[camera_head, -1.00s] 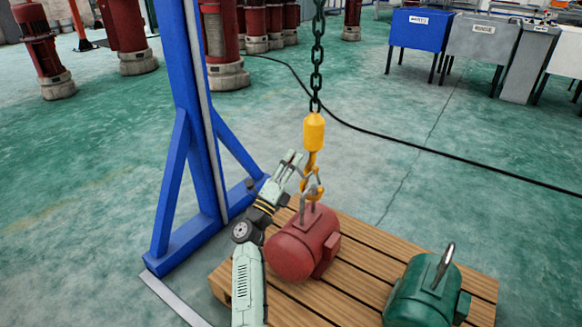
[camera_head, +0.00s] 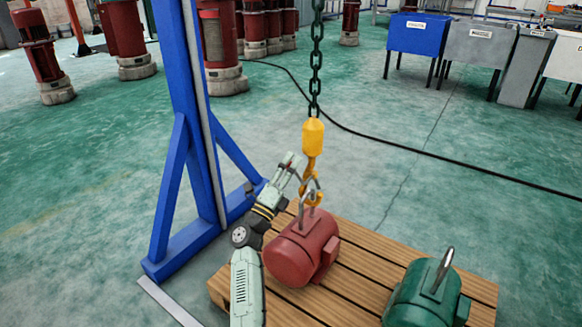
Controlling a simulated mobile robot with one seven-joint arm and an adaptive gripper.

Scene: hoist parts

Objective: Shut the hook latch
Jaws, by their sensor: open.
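A yellow hook (camera_head: 313,180) hangs on a dark chain (camera_head: 316,70) above a red motor (camera_head: 303,247). The motor's metal lifting eye (camera_head: 310,212) stands on its top, at the hook's lower end. The latch is too small to make out clearly, and I cannot tell its position. My gripper (camera_head: 303,174) is open, just left of the hook, with its fingers reaching toward the hook's left side. I cannot tell whether they touch it. The red motor rests on a wooden pallet (camera_head: 375,250).
A green motor (camera_head: 428,293) with a lifting ring sits on the pallet's right part. A blue steel frame (camera_head: 188,120) stands left of my arm. A black cable (camera_head: 440,158) crosses the floor behind.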

